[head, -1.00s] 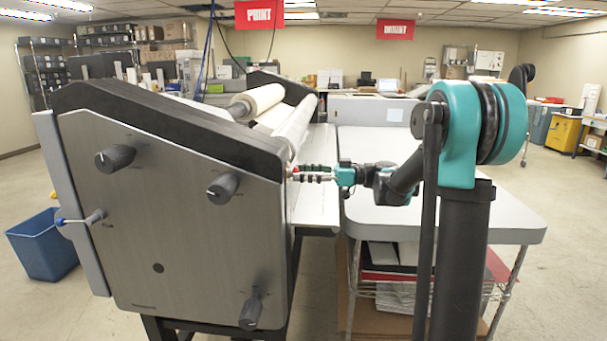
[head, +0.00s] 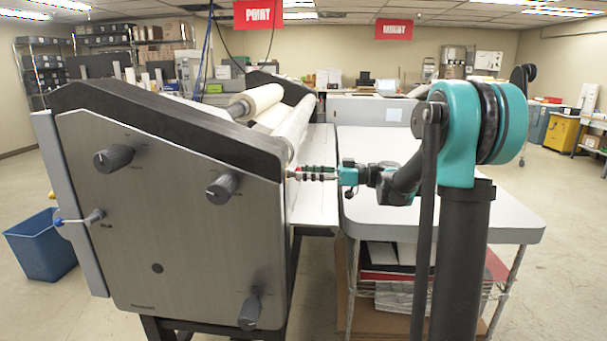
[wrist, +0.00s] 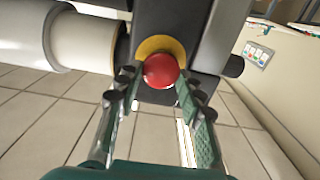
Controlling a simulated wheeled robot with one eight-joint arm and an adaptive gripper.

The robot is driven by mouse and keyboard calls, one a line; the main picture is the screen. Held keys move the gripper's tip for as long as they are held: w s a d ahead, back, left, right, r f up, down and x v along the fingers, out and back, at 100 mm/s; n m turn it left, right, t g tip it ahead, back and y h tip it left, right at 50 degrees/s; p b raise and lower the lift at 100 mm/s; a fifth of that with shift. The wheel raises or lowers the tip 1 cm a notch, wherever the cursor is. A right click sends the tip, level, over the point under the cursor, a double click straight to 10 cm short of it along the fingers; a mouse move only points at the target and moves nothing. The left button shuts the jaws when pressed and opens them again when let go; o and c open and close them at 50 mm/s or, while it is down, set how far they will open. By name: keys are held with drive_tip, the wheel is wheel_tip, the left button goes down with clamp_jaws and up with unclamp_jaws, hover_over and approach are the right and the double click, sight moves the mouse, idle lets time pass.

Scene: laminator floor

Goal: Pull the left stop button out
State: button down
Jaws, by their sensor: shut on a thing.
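The left stop button is a round red knob (wrist: 161,71) with a yellow ring (wrist: 160,47) behind it, on a dark block of the laminator, in the upper middle of the wrist view. My gripper (wrist: 158,84) has one finger on each side of the red knob and is shut on it. In the head view my gripper (head: 297,174) reaches left to the laminator's (head: 190,210) near inner edge, and the button is hidden or too small to make out there.
A white roller (wrist: 85,40) lies left of the button in the wrist view. A grey table (head: 450,217) stands under my arm. The laminator's side panel carries black knobs (head: 221,188) and a lever (head: 80,218). A blue bin (head: 42,247) stands at the left.

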drive_tip(key=c, duration=1)
unclamp_jaws()
drive_tip(key=shift+d, duration=0.1)
drive_tip(key=d, duration=1.2)
drive_tip(key=shift+s, duration=0.25)
